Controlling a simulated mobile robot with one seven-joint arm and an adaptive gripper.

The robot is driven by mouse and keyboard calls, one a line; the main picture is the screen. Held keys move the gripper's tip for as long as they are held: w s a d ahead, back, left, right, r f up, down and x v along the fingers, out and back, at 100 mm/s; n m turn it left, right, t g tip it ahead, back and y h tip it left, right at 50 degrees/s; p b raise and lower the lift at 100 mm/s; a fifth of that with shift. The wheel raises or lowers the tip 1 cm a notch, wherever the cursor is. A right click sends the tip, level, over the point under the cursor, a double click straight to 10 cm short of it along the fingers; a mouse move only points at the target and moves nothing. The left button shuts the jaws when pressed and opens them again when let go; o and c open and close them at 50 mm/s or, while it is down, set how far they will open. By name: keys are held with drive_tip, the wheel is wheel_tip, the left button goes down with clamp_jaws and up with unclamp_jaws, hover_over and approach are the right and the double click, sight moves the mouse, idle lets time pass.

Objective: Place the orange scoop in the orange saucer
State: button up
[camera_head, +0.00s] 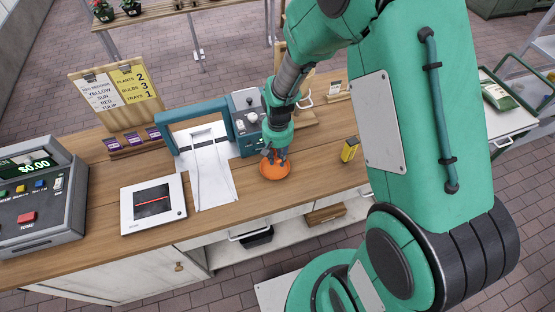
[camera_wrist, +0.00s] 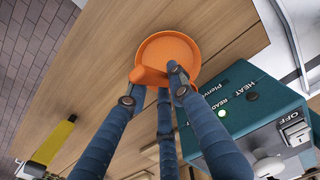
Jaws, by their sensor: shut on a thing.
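The orange saucer (camera_head: 275,172) lies on the wooden counter in the head view. It also shows as an orange disc at top centre in the wrist view (camera_wrist: 172,45). My gripper (camera_head: 275,156) points down over the saucer. In the wrist view its dark blue fingers (camera_wrist: 155,84) are closed around the orange scoop (camera_wrist: 148,75). The scoop overlaps the saucer's near edge there. I cannot tell whether it touches the saucer. In the head view the scoop is hard to tell apart from the saucer and fingers.
A teal machine (camera_head: 248,128) with switches stands close behind and left of the saucer.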

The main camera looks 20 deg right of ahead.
drive_tip(key=shift+f, duration=0.7)
drive_tip(key=shift+f+b, duration=0.3)
drive_tip(key=shift+f, duration=0.1)
drive_tip(key=o, duration=1)
drive_tip(key=shift+r, duration=0.1)
wheel_tip(320, 180, up, 13)
drive_tip(key=shift+f+p, duration=0.15)
drive_tip(key=shift+p, duration=0.5)
